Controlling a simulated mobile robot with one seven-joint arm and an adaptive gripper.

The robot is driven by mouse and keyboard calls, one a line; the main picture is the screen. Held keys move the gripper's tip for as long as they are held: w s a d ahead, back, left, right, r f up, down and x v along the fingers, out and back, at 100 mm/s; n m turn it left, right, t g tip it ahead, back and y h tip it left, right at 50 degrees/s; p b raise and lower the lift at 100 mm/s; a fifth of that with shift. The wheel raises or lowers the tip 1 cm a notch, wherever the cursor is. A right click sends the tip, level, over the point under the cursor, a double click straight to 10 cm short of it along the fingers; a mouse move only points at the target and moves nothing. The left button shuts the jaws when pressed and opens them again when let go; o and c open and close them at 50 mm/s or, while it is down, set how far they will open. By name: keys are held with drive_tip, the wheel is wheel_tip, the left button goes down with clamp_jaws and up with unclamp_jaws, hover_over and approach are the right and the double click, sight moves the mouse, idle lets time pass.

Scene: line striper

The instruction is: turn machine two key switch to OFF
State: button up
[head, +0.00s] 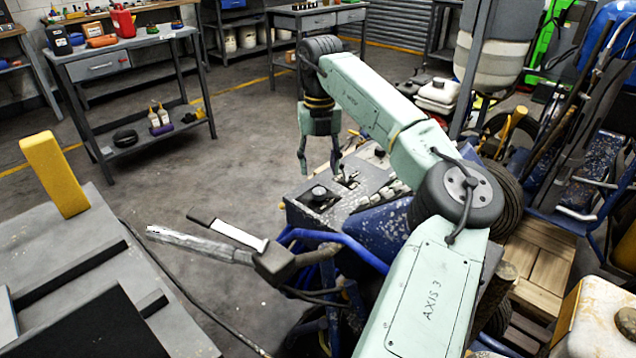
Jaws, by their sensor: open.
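A grey control panel (300,210) sits on the blue machine in the middle of the head view. A round black knob (319,193) stands on its left part. A small upright switch or lever (347,181) stands to the right of the knob; I cannot tell whether it is the key switch or which way it is set. My gripper (319,171) points down with its fingers spread, empty, above the panel's back edge. It looks apart from the knob, but the exact gap is hard to judge. No OFF marking is readable.
A handlebar with a lever (250,255) and blue tubing (335,240) rise in front of the panel. A grey table (70,215) with a yellow block (54,175) stands at left. Other machinery crowds the right. Open floor (245,130) lies behind and left of the panel.

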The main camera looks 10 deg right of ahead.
sight(319, 190)
wheel_tip(319, 190, down, 7)
drive_tip(key=shift+f+p, duration=0.1)
drive_tip(key=shift+p, duration=0.45)
drive_tip(key=shift+c, duration=0.5)
clamp_jaws()
